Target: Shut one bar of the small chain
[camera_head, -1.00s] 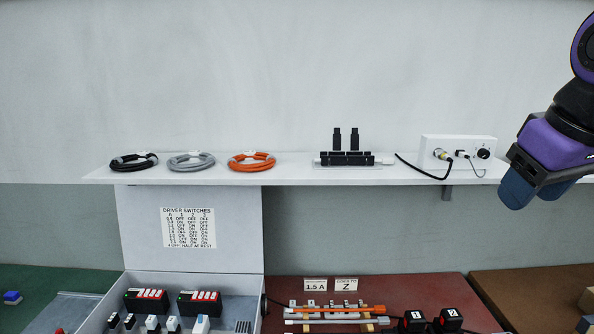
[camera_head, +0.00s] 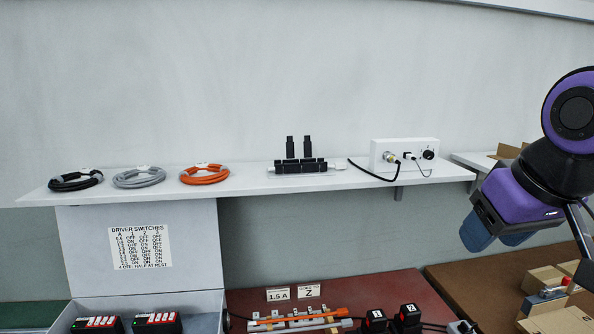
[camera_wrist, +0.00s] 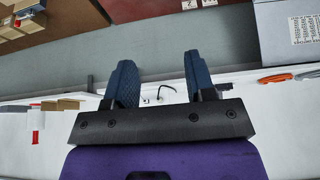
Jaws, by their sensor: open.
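The small chain (camera_head: 298,168) is a low black segmented strip lying on the white wall shelf in the head view. Two black bars (camera_head: 299,147) stand upright from it, side by side. A white end piece shows at its right. My gripper (camera_head: 497,238) is at the right of the head view, well right of the chain and beside the shelf's right part. Its two blue fingers are apart and empty. In the wrist view my gripper (camera_wrist: 158,60) shows a clear gap between the fingers.
Black (camera_head: 75,180), grey (camera_head: 139,177) and orange (camera_head: 204,174) cable coils lie left of the chain. A white box (camera_head: 405,154) with a knob and black cable stands right of it. Below are an open grey case (camera_head: 140,220) and a red bench (camera_head: 350,285). Cardboard boxes are at right.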

